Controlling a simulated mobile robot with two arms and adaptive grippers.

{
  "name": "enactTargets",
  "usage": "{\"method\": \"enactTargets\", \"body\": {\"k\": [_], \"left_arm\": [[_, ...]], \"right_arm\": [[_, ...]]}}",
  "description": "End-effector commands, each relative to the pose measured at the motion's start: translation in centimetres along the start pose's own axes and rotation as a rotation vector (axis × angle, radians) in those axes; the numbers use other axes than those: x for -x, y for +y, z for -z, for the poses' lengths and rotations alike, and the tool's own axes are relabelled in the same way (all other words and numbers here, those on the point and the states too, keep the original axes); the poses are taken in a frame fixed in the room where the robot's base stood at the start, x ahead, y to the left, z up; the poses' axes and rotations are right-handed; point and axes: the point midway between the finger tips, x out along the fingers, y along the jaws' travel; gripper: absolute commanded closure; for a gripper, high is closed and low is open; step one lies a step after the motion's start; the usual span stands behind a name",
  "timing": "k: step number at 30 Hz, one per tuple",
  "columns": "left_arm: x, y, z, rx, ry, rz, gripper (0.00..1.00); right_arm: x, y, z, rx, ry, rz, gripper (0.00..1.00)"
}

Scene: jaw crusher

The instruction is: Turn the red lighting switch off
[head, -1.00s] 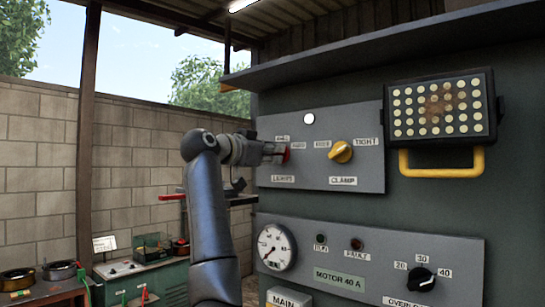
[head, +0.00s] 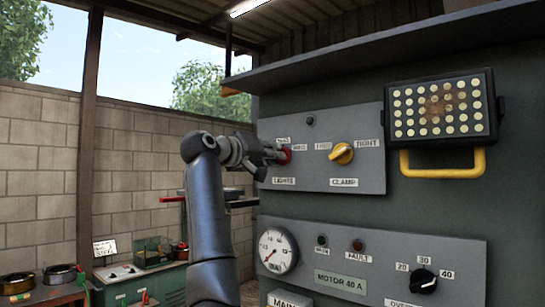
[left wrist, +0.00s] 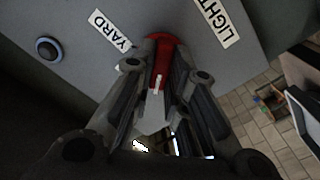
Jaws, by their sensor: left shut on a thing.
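The red lighting switch (head: 285,155) is on the left of the upper grey panel, above the LIGHTS label (head: 284,181). My left gripper (head: 276,154) reaches it from the left and is shut on it. In the left wrist view the red switch (left wrist: 161,47) shows between the fingertips (left wrist: 157,78), with a pale pointer mark along it. The fingers hide part of the switch and some position labels. The YARD label (left wrist: 110,30) is beside it. A round indicator lamp (head: 309,121) above the panel's labels is dark. My right gripper is not in view.
A yellow CLAMP knob (head: 341,153) is right of the switch. A floodlight (head: 442,108) with a yellow handle (head: 443,163) is further right. The lower panel holds a gauge (head: 278,251) and a black overload dial (head: 422,281). A shelf edge overhangs the panels.

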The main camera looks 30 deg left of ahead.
Motion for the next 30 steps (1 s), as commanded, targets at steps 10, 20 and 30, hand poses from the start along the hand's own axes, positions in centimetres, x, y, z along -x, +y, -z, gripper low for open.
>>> {"method": "enactTargets", "body": {"k": [10, 20, 30], "left_arm": [[-0.22, -0.35, -0.51, 0.265, -0.012, 0.007, 1.0], [-0.22, -0.45, -0.49, 0.39, -0.011, 0.009, 1.0], [-0.22, -0.45, -0.49, 0.413, -0.011, 0.009, 1.0]], "right_arm": [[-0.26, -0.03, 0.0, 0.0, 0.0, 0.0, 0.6], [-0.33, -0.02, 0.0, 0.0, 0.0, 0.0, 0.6], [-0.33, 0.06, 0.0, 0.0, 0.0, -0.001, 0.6]]}}
